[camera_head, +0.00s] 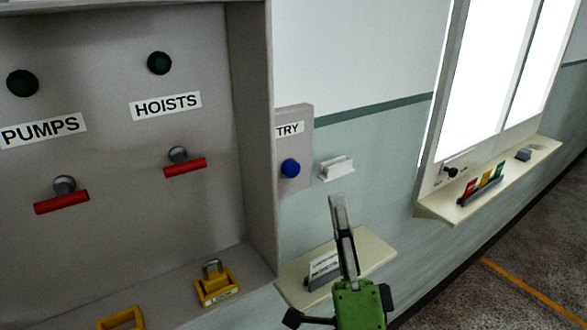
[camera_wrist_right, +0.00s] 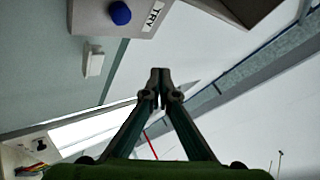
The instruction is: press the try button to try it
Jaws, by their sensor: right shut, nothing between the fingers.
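The try button is a round blue knob (camera_head: 290,168) on a grey box (camera_head: 305,140) labelled TRY, on the wall just right of the large grey panel. The blue button also shows at the top of the right wrist view (camera_wrist_right: 120,13), with the TRY label beside it. My right gripper (camera_head: 336,200) is below and to the right of the button in the head view, apart from it. Its fingers are shut with nothing between them; the closed tips show in the right wrist view (camera_wrist_right: 160,75). My left gripper is not in view.
The grey panel has PUMPS and HOISTS labels, red handles (camera_head: 185,166), dark round knobs (camera_head: 159,63) and a yellow padlock (camera_head: 215,283). A small white holder (camera_head: 336,168) is right of the box. A shelf (camera_head: 375,250) with a card is below; a window ledge (camera_head: 540,160) is farther right.

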